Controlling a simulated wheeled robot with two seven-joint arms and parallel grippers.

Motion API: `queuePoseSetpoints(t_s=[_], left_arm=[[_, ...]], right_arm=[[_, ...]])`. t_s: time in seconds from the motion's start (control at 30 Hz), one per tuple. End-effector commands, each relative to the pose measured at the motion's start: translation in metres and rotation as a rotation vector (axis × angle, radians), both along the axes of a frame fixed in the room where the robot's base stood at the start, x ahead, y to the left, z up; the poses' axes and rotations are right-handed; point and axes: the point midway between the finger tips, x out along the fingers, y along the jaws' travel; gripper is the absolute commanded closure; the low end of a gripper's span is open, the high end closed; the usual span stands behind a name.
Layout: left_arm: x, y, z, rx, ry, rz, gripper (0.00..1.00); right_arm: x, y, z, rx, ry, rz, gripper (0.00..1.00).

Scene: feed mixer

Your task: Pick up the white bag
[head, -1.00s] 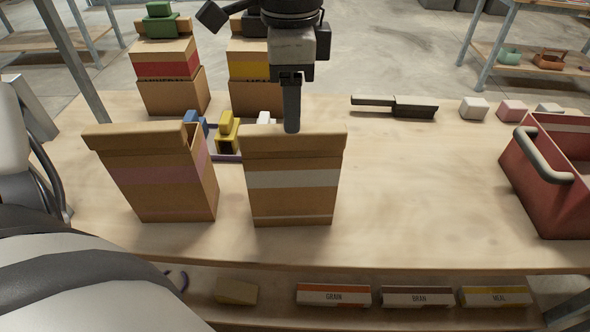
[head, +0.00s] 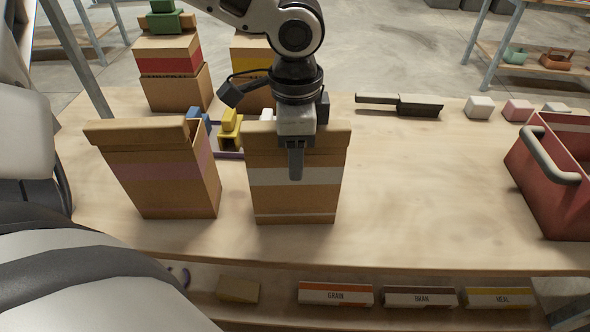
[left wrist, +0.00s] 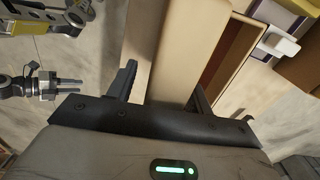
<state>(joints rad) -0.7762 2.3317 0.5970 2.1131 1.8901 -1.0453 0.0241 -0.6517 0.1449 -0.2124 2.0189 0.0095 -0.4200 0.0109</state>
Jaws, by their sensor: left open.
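The white bag is a brown paper bag with a white band (head: 295,200), upright near the table's front edge in the head view. My left gripper (head: 295,160) points down over its top edge, with one finger in front of the front face; the other finger is hidden. In the left wrist view the open jaws (left wrist: 163,88) stand on either side of the bag's folded rim (left wrist: 172,50), with a gap showing on the left. My right gripper (left wrist: 68,85) seems to show small at the left of that view.
A pink-banded bag (head: 165,175) stands close on the left. A tray with blue and yellow items (head: 230,133) lies behind. A dark scoop-like tool (head: 400,104), small blocks (head: 480,108) and a red crate (head: 545,190) are right. The table between is clear.

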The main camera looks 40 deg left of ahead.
Motion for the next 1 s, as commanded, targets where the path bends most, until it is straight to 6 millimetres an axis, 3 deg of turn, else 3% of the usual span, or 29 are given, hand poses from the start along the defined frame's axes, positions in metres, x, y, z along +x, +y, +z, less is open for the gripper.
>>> queuePoseSetpoints(t_s=[0.03, 0.2, 0.67, 0.83, 1.0], left_arm=[[0.000, 0.000, 0.000, 0.000, 0.000, 0.000, 0.52], [0.000, 0.000, 0.000, 0.000, 0.000, 0.000, 0.99], [0.001, 0.000, 0.010, 0.000, -0.001, 0.002, 1.00], [0.001, 0.000, 0.035, -0.001, -0.005, 0.001, 1.00], [-0.030, -0.010, 0.072, -0.002, -0.008, -0.004, 1.00]], right_arm=[[-0.001, 0.000, 0.000, 0.000, 0.001, 0.000, 0.64], [-0.003, 0.000, -0.001, -0.001, 0.006, 0.000, 0.64], [-0.003, 0.000, -0.001, -0.001, 0.008, 0.000, 0.64], [-0.004, -0.001, 0.002, -0.001, 0.008, 0.000, 0.64], [-0.005, -0.001, 0.000, -0.003, 0.013, -0.001, 0.64]])
